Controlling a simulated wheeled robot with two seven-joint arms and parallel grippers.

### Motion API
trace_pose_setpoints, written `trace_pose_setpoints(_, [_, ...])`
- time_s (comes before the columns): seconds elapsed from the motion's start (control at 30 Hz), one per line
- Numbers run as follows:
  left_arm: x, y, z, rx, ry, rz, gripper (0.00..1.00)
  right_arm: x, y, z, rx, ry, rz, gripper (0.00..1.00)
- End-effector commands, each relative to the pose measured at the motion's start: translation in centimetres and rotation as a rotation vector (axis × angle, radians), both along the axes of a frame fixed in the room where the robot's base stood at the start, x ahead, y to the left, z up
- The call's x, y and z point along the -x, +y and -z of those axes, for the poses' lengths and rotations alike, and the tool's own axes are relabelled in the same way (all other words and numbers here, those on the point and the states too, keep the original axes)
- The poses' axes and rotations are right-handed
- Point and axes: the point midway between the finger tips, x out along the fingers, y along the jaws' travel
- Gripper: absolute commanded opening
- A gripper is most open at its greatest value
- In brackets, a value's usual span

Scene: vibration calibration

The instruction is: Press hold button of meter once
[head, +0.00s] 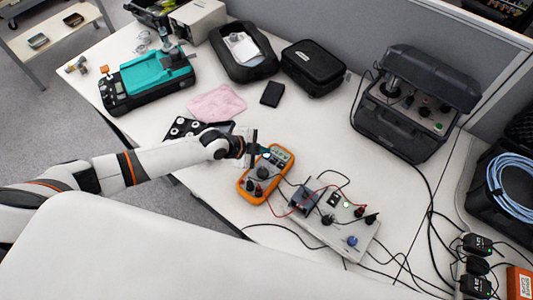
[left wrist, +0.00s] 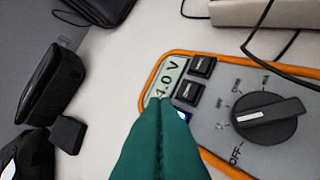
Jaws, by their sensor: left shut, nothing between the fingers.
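The orange meter (head: 247,184) lies on the table, with red and black leads at its lower end. In the left wrist view its orange rim and grey face (left wrist: 215,136) fill the right side. Its display (left wrist: 170,78) shows "4.0 V", perhaps partly covered. Two black buttons (left wrist: 203,66) (left wrist: 190,94) sit beside the display, and a blue-and-white spot (left wrist: 183,116) shows at the finger's edge. The dark dial (left wrist: 268,120) is at the right. My left gripper (head: 264,151) is shut and empty, its teal fingertips (left wrist: 160,102) over the display edge near the buttons. I cannot tell whether they touch.
A grey panel box (head: 335,228) with knobs and leads stands right of the meter. A black case (head: 312,66), a small black block (head: 272,93) and a pink cloth (head: 216,103) lie behind. A large open black case (head: 410,110) stands at the right.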

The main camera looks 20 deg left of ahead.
Motion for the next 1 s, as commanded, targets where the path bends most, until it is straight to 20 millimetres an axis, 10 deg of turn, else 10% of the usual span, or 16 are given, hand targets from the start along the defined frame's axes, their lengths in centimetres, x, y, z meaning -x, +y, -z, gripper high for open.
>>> trace_pose_setpoints(0.5, [0.0, 0.0, -4.9, -0.001, -0.001, 0.001, 0.00, 0.0, 0.0, -3.9, 0.000, 0.000, 0.000, 0.00])
trace_pose_setpoints(1.0, [0.0, 0.0, -4.9, 0.000, 0.000, 0.000, 0.00, 0.0, 0.0, -3.9, 0.000, 0.000, 0.000, 0.00])
